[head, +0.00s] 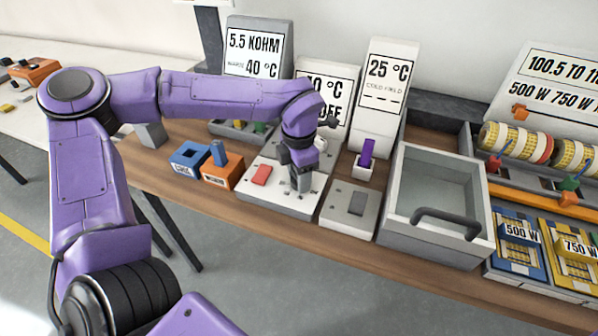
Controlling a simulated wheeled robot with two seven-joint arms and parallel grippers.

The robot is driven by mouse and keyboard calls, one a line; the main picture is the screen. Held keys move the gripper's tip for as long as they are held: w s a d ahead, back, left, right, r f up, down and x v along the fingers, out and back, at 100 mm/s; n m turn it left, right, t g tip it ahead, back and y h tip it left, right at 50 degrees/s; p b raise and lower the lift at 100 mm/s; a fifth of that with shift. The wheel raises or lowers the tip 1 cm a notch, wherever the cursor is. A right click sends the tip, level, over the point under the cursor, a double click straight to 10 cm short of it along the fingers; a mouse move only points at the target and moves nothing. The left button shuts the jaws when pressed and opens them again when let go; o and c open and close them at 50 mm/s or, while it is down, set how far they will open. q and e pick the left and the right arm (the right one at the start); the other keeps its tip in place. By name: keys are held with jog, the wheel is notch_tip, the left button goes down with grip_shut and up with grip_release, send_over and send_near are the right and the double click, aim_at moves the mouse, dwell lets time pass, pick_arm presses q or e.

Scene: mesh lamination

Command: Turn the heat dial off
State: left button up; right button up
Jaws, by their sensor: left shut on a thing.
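My left gripper (301,180) points down onto a white control panel (262,196) in the head view and is shut on the heat dial. The dial is mostly hidden by the fingers, so I cannot read its setting. My right gripper is not in view.
A grey box with a dark handle (447,222) stands right of the panel, past a grey switch unit (349,208). Blue (187,161) and orange (221,174) blocks stand to the left. A purple piece (367,153) stands upright behind. Coils and wattage cards are at the right.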

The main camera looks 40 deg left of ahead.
pick_arm(q)
jog(key=shift+r+n, duration=0.1)
jog(key=shift+n, duration=2.1)
jog(key=o, duration=1)
jog(key=shift+r, duration=0.1)
notch_tip(320, 180, up, 10)
jog(key=shift+r, duration=0.2)
